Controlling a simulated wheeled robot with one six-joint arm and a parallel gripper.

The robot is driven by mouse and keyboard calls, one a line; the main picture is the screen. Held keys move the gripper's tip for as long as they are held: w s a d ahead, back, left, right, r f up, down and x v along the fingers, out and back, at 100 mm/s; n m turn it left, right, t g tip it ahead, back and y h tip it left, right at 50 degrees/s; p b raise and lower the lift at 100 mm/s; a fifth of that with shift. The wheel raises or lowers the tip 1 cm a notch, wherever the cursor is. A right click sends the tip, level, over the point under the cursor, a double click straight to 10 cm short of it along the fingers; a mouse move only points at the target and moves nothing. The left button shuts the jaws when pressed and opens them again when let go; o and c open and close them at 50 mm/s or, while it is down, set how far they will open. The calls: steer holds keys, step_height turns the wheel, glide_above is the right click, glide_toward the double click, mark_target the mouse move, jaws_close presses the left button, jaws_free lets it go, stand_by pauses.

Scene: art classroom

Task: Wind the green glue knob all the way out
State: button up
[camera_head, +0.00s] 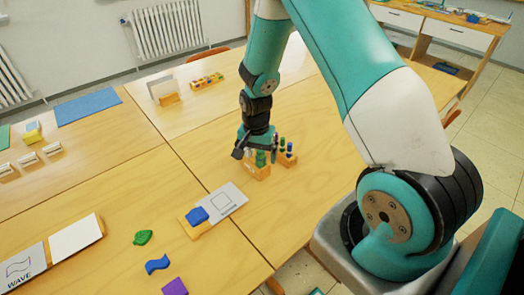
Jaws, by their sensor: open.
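The green glue knob (261,158) stands upright on a small wooden block (258,172) on the table. My gripper (256,150) points down right over it. The gripper is open, with its fingers about the top of the knob. I cannot tell whether the fingers touch it. The knob's top and part of the block are hidden by the gripper.
A wooden holder with blue and purple pegs (288,157) stands close on the right. A card with a square outline (228,200) and a blue block (197,215) lie in front. Loose green (143,237), blue (157,264) and purple (175,287) shapes lie nearer.

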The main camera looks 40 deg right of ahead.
step_height(320, 180, up, 6)
steer(key=p, duration=0.4)
steer(key=shift+p, duration=0.35)
stand_by(0.7)
